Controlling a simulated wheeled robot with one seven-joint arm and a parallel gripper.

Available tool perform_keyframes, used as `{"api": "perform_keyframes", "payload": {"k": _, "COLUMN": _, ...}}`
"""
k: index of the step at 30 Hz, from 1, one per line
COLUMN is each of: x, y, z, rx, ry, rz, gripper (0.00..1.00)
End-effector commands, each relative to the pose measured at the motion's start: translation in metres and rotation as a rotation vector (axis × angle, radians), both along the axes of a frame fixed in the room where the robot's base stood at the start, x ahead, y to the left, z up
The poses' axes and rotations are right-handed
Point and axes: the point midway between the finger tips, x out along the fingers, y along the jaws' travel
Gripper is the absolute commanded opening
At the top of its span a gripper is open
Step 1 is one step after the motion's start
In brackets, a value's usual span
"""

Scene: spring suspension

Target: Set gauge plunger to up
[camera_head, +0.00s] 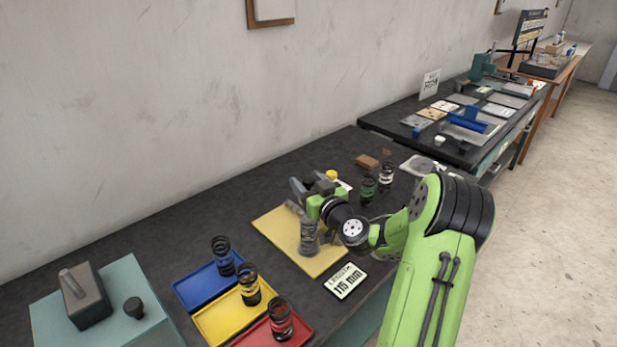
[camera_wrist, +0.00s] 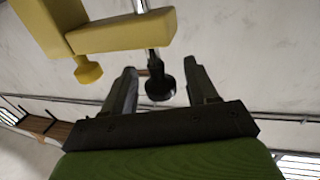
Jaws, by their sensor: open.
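The gauge shows in the wrist view as a yellow bracket (camera_wrist: 120,35) with a yellow knob and a vertical metal rod. The gauge plunger (camera_wrist: 160,82), with a dark round end, hangs below the bracket. My gripper (camera_wrist: 163,80) is open, with one finger on each side of the plunger's dark end and visible gaps beside it. In the head view my gripper (camera_head: 311,184) is over the yellow board (camera_head: 273,222). The gauge is largely hidden there behind my gripper and wrist; a small yellow knob (camera_head: 331,175) shows just behind.
A grey coil spring (camera_head: 308,240) stands on the board beside my wrist. Blue (camera_head: 195,290), yellow (camera_head: 215,322) and red (camera_head: 262,335) trays hold dark springs at front left. Green-marked (camera_head: 368,188) and white-marked (camera_head: 386,176) springs stand behind my arm. A 115 mm card (camera_head: 346,281) lies in front.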

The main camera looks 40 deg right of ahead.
Motion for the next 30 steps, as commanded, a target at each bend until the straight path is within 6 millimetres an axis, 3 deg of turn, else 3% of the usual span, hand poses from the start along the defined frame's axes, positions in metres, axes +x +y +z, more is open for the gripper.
{"api": "perform_keyframes", "payload": {"k": 6, "x": 0.0, "y": 0.0, "z": -0.001, "rx": 0.0, "ry": 0.0, "rz": 0.0, "gripper": 0.56}}
{"api": "perform_keyframes", "payload": {"k": 17, "x": 0.0, "y": 0.0, "z": -0.001, "rx": 0.0, "ry": 0.001, "rz": 0.0, "gripper": 0.01}}
{"api": "perform_keyframes", "payload": {"k": 23, "x": 0.0, "y": 0.0, "z": 0.001, "rx": -0.001, "ry": 0.001, "rz": 0.001, "gripper": 0.0}}
{"api": "perform_keyframes", "payload": {"k": 30, "x": 0.0, "y": 0.0, "z": 0.036, "rx": -0.004, "ry": -0.001, "rz": 0.0, "gripper": 0.0}}
